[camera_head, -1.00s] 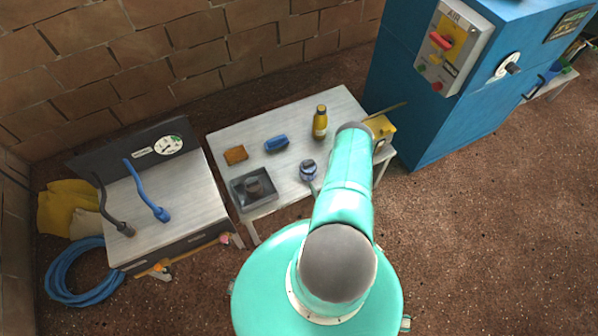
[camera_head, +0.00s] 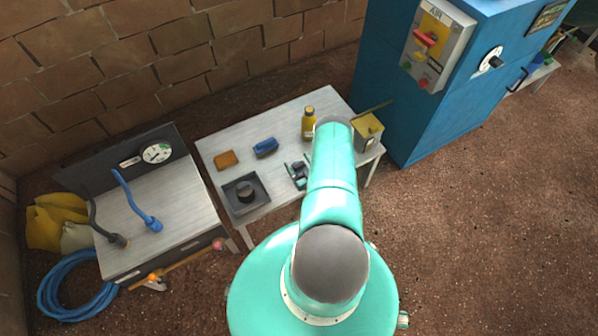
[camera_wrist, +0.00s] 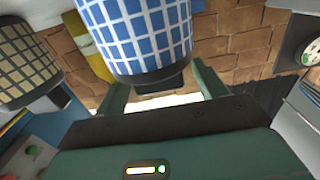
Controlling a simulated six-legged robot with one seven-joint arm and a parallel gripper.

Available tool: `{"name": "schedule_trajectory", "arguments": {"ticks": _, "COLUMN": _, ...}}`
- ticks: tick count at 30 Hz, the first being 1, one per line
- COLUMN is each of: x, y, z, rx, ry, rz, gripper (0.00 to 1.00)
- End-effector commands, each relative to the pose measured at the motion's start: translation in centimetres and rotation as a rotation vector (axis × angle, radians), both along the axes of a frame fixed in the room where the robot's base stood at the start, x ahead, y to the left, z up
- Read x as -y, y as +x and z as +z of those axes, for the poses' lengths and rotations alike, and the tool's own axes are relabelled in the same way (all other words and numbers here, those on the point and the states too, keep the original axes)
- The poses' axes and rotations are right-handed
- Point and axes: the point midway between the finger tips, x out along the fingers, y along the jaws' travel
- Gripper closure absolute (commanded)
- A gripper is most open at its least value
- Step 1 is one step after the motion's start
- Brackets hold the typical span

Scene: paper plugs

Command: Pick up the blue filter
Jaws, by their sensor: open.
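The blue filter (camera_wrist: 138,32) is an upright cylinder with a blue and white grid and a dark cap, large at the top middle of the upside-down wrist view. In the head view it is small on the table, partly hidden at my gripper (camera_head: 298,170). My gripper is open. Its two green fingers (camera_wrist: 162,95) show on either side of the dark cap in the wrist view. Whether they touch it I cannot tell.
The table (camera_head: 225,145) holds a grey tray (camera_head: 264,202), an orange block (camera_head: 226,159), a blue object (camera_head: 265,147) and a yellow bottle (camera_head: 308,125). A tan grid cylinder (camera_wrist: 28,62) stands beside the filter. A blue cabinet (camera_head: 400,110) is at right.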

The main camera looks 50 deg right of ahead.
Motion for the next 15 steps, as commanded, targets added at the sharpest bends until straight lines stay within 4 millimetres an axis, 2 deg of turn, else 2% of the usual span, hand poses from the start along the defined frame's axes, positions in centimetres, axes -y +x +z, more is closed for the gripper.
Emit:
{"name": "schedule_trajectory", "arguments": {"ticks": 3, "x": 0.37, "y": 1.15, "z": -0.03, "rx": 0.000, "ry": -0.001, "rz": 0.000, "gripper": 0.29}}
{"name": "schedule_trajectory", "arguments": {"ticks": 11, "x": 0.46, "y": 1.34, "z": -0.05, "rx": -0.001, "ry": 0.000, "rz": -0.001, "gripper": 0.31}}
{"name": "schedule_trajectory", "arguments": {"ticks": 15, "x": 0.45, "y": 1.33, "z": -0.05, "rx": -0.001, "ry": 0.000, "rz": -0.001, "gripper": 0.59}}
